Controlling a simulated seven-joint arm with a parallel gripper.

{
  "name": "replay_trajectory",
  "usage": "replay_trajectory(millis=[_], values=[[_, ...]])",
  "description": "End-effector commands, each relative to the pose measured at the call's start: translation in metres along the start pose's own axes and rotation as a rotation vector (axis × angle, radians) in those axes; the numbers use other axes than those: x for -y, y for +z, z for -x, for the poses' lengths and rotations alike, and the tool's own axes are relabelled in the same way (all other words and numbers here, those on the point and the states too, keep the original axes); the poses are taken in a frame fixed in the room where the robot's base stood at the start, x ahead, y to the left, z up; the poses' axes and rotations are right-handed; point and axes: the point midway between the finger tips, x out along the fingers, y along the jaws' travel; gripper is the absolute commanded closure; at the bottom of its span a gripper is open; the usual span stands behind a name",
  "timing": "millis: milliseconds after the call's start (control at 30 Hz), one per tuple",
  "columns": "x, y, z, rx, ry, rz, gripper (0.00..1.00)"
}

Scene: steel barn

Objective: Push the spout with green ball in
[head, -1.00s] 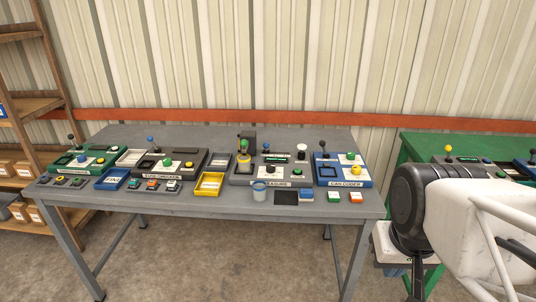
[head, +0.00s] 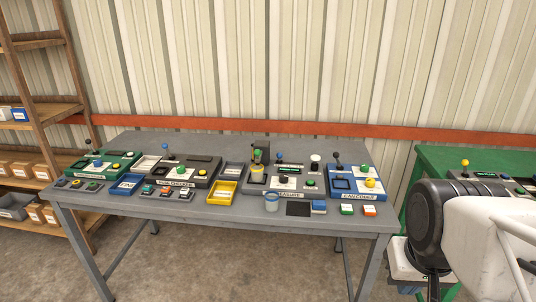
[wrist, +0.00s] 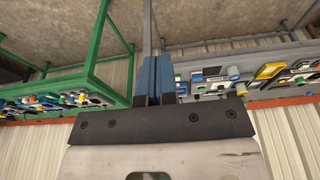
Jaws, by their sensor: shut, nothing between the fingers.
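The green ball (head: 257,155) tops a small upright part at the back left of the grey measure station (head: 290,194), in the middle of the grey table. A yellow-rimmed round part (head: 257,168) sits just below the ball. Which way the spout points is too small to tell. My gripper (wrist: 153,82) shows in the wrist view with its two blue fingers together and nothing between them. It is well away from the spout, with the tables and their stations beyond it, upside down in that view. In the head view my arm is at the right, off the grey table.
A light blue cup (head: 271,202) stands at the station's front, left of a dark pad (head: 298,209). The blue can coder station (head: 345,194) is to the right, a yellow tray (head: 223,192) to the left. A green table (head: 425,165) stands behind my arm.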

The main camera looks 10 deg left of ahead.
Motion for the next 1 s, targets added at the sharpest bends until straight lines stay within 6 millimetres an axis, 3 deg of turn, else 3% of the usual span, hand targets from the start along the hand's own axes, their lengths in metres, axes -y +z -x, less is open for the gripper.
replay_trajectory(millis=[367,567,733,1000], values=[[0.0,0.0,0.0,0.0,0.0,0.0,0.98],[0.001,-0.005,0.001,0.001,-0.001,-0.001,0.68],[0.004,-0.022,0.006,0.006,-0.007,-0.006,0.42],[0.017,-0.08,0.018,0.019,-0.025,-0.022,0.42]])
